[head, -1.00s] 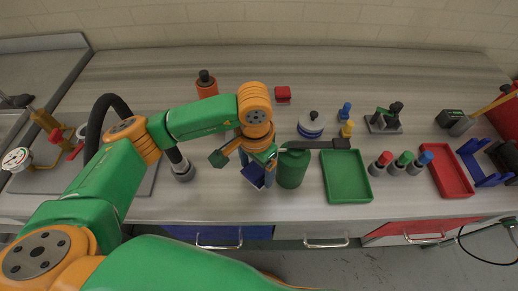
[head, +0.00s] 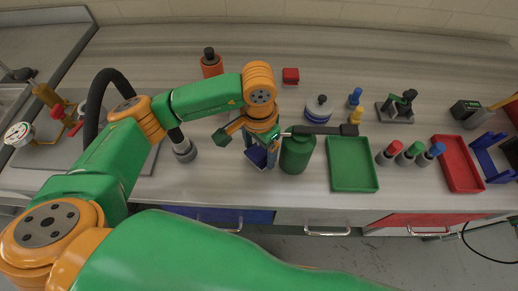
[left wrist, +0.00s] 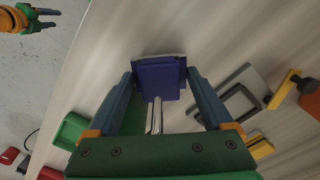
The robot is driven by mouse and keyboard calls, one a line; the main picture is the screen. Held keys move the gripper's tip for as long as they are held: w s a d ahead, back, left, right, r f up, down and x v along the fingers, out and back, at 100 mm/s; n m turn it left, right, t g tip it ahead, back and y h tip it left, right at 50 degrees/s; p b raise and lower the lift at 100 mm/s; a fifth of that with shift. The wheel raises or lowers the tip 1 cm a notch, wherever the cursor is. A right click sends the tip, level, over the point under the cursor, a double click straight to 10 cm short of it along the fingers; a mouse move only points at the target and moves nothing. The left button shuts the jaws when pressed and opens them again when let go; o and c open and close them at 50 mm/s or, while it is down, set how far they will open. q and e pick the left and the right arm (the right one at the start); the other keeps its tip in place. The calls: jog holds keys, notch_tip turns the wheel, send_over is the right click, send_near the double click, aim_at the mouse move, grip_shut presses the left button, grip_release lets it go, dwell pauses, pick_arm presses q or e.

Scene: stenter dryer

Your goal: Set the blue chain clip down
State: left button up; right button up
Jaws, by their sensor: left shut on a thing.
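The blue chain clip (head: 257,156) is in my left gripper (head: 268,162), just left of a green canister (head: 297,154) near the front of the bench. In the left wrist view the clip (left wrist: 159,80) shows as a dark blue block between the two blue fingers of the left gripper (left wrist: 160,88), which is shut on it. I cannot tell whether the clip touches the bench top. My right gripper (left wrist: 40,20) shows small at the top left of the left wrist view, its fingers apart and empty, over the floor.
A green tray (head: 353,184) stands right of the canister, with a dark-handled tool (head: 325,130) behind them. Several capped bottles and a red tray (head: 457,164) stand further right. An orange bottle (head: 212,66) and a red block (head: 290,76) are behind. The bench behind the gripper is partly clear.

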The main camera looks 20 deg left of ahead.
pick_arm(q)
jog(key=shift+s+f, duration=0.15)
jog(key=shift+f, duration=0.05)
jog(key=o, duration=1.4)
jog(key=shift+s, duration=0.1)
jog(key=shift+r+p, duration=0.7)
jog(key=shift+p, duration=0.2)
jog(key=shift+w+r, duration=0.25)
jog(key=shift+r, duration=0.05)
notch_tip(320, 180, up, 6)
jog(key=shift+r+b, duration=0.1)
jog(key=shift+b, duration=1.1)
notch_tip(320, 180, up, 5)
jog(key=shift+s+r, duration=0.1)
